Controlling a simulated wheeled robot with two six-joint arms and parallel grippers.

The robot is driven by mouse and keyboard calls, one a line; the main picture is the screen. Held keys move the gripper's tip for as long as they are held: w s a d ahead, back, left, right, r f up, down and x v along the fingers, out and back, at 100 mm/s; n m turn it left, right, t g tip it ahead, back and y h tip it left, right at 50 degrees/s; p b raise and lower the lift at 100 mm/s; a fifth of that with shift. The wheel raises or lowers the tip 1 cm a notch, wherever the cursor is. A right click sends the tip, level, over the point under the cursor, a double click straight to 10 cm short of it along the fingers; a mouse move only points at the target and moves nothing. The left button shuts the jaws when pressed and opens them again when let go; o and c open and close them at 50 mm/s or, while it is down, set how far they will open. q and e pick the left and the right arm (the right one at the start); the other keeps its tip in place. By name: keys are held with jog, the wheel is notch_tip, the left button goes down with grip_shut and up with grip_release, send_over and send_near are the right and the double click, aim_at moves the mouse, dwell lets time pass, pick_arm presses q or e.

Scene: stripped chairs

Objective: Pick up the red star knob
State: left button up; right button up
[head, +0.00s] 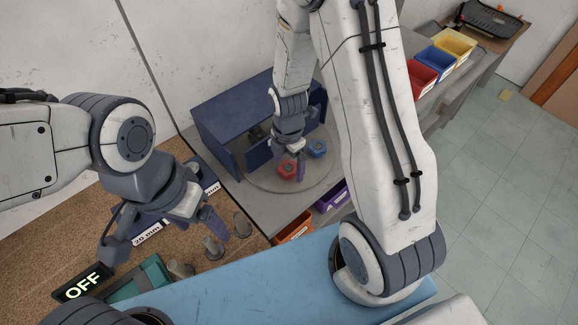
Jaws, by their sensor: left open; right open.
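The red star knob (286,170) lies on a round grey plate (262,184) in front of a dark blue box. My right gripper (290,163) is open and points down right at the red knob. One finger is just to the right of the knob and hides part of it. I cannot tell whether the fingers touch it. My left gripper (165,243) is open and empty above the brown board at the left, well away from the knob.
A blue knob (317,148) sits close to the right of my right gripper. The dark blue box (222,122) stands behind. Orange (294,229) and purple (331,197) bins are at the front. Grey cylinders (213,248) and an OFF sign (83,283) are near my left gripper.

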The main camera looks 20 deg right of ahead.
jog(key=shift+f, duration=0.15)
jog(key=c, duration=1.5)
jog(key=shift+o, duration=0.2)
